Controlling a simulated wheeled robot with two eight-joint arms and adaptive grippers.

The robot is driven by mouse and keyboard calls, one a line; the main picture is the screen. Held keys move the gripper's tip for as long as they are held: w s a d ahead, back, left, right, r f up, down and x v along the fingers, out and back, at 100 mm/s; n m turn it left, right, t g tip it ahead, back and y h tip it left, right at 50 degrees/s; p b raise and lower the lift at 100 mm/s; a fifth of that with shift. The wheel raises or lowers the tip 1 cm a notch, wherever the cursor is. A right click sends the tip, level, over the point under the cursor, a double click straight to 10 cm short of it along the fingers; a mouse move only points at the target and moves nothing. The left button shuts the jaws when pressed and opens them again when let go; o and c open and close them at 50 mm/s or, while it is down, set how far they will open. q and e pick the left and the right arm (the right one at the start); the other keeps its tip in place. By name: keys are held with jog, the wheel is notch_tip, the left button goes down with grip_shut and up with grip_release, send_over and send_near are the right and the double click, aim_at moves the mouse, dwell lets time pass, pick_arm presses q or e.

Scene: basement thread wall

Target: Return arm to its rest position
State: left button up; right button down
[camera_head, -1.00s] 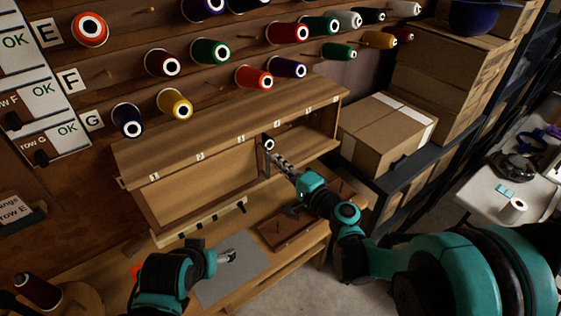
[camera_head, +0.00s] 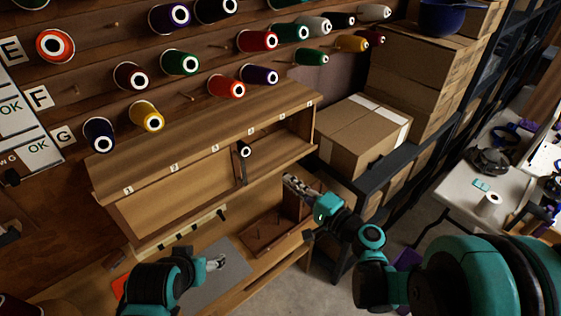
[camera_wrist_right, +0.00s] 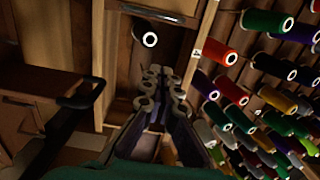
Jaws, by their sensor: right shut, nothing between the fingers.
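My right gripper (camera_head: 290,182) is shut and empty in the head view. It is in the air in front of the right part of the wooden cabinet (camera_head: 188,205), to the right of a dark spool with a white end (camera_head: 245,150). In the right wrist view its fingers (camera_wrist_right: 163,75) are together, and the spool (camera_wrist_right: 150,39) shows beyond them. My left gripper (camera_head: 217,262) is low at the front, over a grey mat (camera_head: 236,264); its fingertips are too small to judge.
Thread spools (camera_head: 227,86) stick out from the wall above the cabinet. Cardboard boxes (camera_head: 362,135) stand on a dark shelf at the right. A brown tray (camera_head: 262,235) lies on the bench below my right gripper. A white table (camera_head: 466,190) stands far right.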

jog(key=s+d+f+n+g+h, duration=0.2)
jog(key=s+f+n+g+h, duration=0.35)
jog(key=s, duration=0.35)
jog(key=s+d+n+g+h, duration=0.1)
jog(key=s+d+n+h, duration=0.3)
jog(key=s+d, duration=0.5)
jog(key=shift+s+d+f+h, duration=0.25)
jog(key=shift+d+f+h, duration=0.15)
jog(key=shift+d+h, duration=0.6)
jog(key=shift+a+n, duration=0.2)
jog(key=shift+n, duration=0.05)
